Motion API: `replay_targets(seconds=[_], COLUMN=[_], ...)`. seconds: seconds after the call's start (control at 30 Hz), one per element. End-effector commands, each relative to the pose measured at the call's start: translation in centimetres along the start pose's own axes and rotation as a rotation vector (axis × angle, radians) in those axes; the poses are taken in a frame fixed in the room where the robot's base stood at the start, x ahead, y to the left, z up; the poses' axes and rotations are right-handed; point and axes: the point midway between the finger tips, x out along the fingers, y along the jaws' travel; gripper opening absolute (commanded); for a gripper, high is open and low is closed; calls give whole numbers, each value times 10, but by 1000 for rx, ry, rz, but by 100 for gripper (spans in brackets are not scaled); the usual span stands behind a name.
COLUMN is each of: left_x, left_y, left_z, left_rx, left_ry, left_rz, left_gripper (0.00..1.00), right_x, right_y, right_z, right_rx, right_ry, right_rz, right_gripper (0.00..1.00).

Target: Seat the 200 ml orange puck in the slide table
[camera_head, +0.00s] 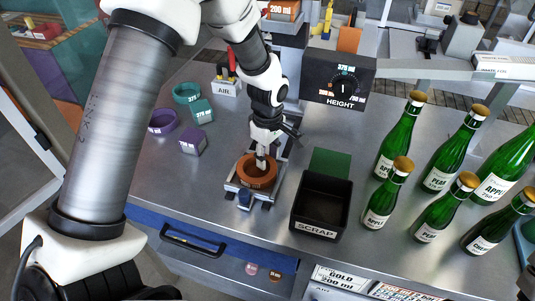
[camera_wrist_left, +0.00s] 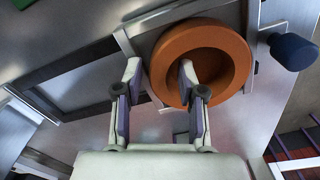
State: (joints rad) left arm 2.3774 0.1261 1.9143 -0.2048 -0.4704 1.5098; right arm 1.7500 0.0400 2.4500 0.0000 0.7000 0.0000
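The orange puck (camera_head: 257,181), a thick ring with a round hole, lies on the slide table (camera_head: 232,186); it also shows in the left wrist view (camera_wrist_left: 240,50). In that view the metal slide table (camera_wrist_left: 145,32) and its dark blue knob (camera_wrist_left: 293,50) are beside the puck. My left gripper (camera_head: 261,164) points down at the puck. In the left wrist view its fingers (camera_wrist_left: 160,78) are apart, one outside the ring and one over its hole, with the ring's wall between them. A small gap shows at the outer finger. My right gripper is not in view.
The black scrap bin (camera_head: 320,232) stands just right of the slide table, with several green bottles (camera_head: 403,135) beyond. Left are a teal ring (camera_head: 186,93), a teal block (camera_head: 202,111), a purple ring (camera_head: 162,121) and a purple block (camera_head: 193,142). The height unit (camera_head: 338,80) stands behind.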

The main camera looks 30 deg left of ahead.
Motion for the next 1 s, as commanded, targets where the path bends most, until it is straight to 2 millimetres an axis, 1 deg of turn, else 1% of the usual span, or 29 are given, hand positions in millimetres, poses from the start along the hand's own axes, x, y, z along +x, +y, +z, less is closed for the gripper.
replay_targets(seconds=[0.23,0.37,0.47,0.6,0.73,0.83,0.9,1.0], left_x=[-1,-11,-30,-68,-99,-114,-120,-122], left_y=[0,1,1,2,1,1,0,0], left_z=[0,0,0,0,0,0,0,0], left_rx=[0,0,1,-1,1,0,0,0], left_ry=[0,1,2,2,2,2,1,0], left_rz=[0,5,7,8,6,4,1,0], left_gripper=[41,41,41,41,41,41,41,41], right_x=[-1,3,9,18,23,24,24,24], right_y=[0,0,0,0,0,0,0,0], right_z=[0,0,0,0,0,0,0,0], right_rx=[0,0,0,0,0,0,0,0], right_ry=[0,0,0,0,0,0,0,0], right_rz=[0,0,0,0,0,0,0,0], right_gripper=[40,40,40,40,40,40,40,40])
